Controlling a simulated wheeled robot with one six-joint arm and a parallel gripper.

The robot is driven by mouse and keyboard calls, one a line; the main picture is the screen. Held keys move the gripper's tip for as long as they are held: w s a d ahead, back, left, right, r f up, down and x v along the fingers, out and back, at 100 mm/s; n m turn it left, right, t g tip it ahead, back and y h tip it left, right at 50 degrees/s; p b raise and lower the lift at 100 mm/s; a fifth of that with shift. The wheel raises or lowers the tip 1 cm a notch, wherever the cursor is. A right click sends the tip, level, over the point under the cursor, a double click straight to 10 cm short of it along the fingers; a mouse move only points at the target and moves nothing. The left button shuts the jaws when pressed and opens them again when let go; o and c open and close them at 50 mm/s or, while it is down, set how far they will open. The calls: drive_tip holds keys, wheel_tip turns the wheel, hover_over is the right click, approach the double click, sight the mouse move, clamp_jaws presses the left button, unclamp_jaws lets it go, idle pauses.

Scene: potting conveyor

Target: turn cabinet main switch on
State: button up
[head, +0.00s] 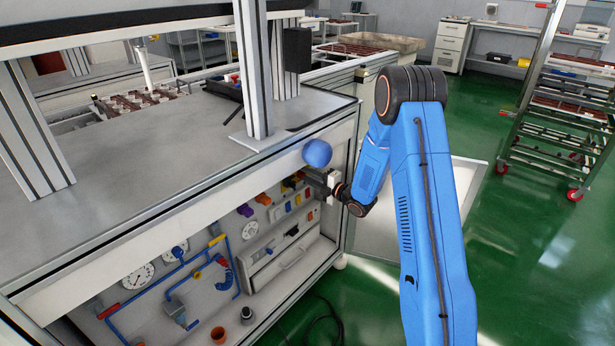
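The cabinet (190,190) stands under the grey worktop, with an open front showing its panel of gauges, pipes, knobs and switches. At the panel's right end are an orange-red knob (263,199), a purple knob (245,210) and a row of small coloured switches (287,207). I cannot tell which of these is the main switch. My gripper (312,178) is at the upper right of the panel, close to another small red-and-yellow part (291,182). My wrist partly hides this area. The fingers are too small to show whether they are open or touching anything.
The worktop (150,150) overhangs the panel, and a metal post (253,70) rises from it. A wheeled rack (565,110) stands at right. Green floor right of the cabinet is mostly clear.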

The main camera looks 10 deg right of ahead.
drive_tip(key=shift+c, duration=1.2)
drive_tip(key=m, duration=0.4)
drive_tip(key=shift+m, duration=0.4)
drive_tip(key=m, duration=1.3)
drive_tip(key=shift+f, duration=0.1)
drive_tip(key=o, duration=0.8)
